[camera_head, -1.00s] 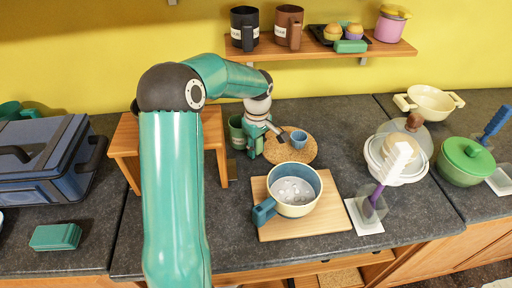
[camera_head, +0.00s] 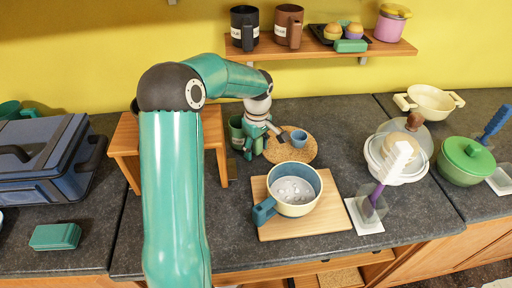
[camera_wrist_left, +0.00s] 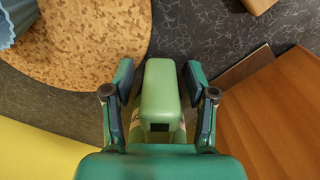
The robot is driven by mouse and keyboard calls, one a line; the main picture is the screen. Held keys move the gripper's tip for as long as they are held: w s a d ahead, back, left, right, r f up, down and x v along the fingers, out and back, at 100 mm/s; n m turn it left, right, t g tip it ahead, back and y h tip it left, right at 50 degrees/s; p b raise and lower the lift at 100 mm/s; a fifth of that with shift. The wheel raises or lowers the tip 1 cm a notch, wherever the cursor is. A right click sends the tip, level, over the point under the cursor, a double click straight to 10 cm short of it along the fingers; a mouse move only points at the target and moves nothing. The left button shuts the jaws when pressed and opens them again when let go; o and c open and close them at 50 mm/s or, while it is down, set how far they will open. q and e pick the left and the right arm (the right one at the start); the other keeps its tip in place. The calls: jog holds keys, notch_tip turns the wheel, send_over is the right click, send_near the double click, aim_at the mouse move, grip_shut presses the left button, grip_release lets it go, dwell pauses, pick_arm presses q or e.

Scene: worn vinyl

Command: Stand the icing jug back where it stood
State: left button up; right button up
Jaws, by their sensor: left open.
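The icing jug, as I take it, is the green vessel (camera_head: 236,131) on the counter between the wooden stand and the round cork mat (camera_head: 299,153). It looks upright, partly hidden by my left arm. My left gripper (camera_head: 268,146) is low beside it, at the mat's left edge. In the left wrist view a light green part (camera_wrist_left: 159,88), seemingly the jug's handle, lies between the two spread fingers of the gripper (camera_wrist_left: 159,75). Gaps show on both sides of it. My right gripper is out of view.
A small blue cup (camera_head: 299,137) stands on the cork mat. A wooden stand (camera_head: 126,146) is close on the left. Bare counter (camera_head: 345,120) lies behind and right of the mat.

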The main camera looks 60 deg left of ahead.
pick_arm(q)
jog(key=shift+r, duration=0.1)
jog(key=shift+d+r+p, duration=0.15)
jog(key=shift+r+p, duration=2.55)
jog(key=shift+r, duration=1.25)
notch_tip(320, 180, up, 12)
jog(key=shift+d, duration=0.25)
jog(key=shift+f, duration=0.15)
jog(key=f, duration=1.2)
jog(key=shift+a, duration=0.25)
jog(key=shift+f, duration=0.15)
